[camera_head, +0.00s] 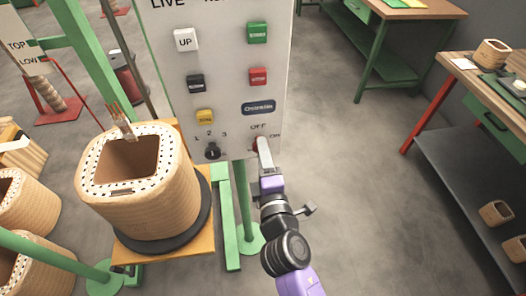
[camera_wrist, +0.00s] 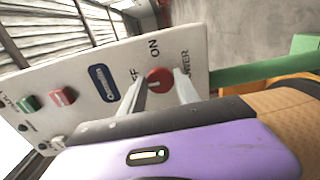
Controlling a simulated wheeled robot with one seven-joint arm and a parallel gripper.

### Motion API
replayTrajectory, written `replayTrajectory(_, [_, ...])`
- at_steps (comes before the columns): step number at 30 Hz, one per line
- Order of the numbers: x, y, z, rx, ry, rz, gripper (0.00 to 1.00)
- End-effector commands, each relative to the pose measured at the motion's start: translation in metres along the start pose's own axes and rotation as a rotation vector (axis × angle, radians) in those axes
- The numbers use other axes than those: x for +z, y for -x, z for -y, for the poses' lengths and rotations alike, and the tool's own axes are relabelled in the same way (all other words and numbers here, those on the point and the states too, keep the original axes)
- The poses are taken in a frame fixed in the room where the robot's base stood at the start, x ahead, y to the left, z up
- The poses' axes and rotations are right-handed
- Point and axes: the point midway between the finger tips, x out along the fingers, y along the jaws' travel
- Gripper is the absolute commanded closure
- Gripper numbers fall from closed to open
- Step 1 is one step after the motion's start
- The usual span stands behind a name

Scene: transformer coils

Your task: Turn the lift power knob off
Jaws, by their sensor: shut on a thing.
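The lift power knob is a round red knob (camera_head: 256,145) at the lower right corner of a white control panel (camera_head: 225,60). OFF is printed above it and ON to its right. My gripper (camera_head: 262,144) reaches it from below. In the wrist view, the knob (camera_wrist: 160,80) sits between the two pale fingertips (camera_wrist: 161,92), and the gripper is shut on it. The fingers partly cover the OFF lettering there. I cannot clearly tell which mark the knob points to.
The panel also bears a black selector knob (camera_head: 212,150) marked 1, 2, 3 and several push buttons. A large woven coil (camera_head: 150,205) stands on a platform at left. A workbench (camera_head: 490,90) is at right. Bare floor lies between.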

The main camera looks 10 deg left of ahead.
Motion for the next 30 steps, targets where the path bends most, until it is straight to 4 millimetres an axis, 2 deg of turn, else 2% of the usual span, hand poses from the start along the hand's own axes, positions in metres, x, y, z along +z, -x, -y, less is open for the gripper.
replayTrajectory(13, [-0.002,0.0,0.001,0.0,0.011,-0.004,1.0])
replayTrajectory(14, [-0.002,0.0,0.001,0.0,0.011,-0.003,0.58])
replayTrajectory(16, [-0.002,0.0,0.001,-0.001,0.011,-0.003,0.44])
replayTrajectory(17, [-0.002,0.0,0.001,-0.001,0.011,-0.003,0.41])
replayTrajectory(26, [-0.001,0.001,0.001,0.0,0.01,-0.001,0.41])
replayTrajectory(30, [-0.001,0.011,0.002,-0.002,0.009,-0.001,0.41])
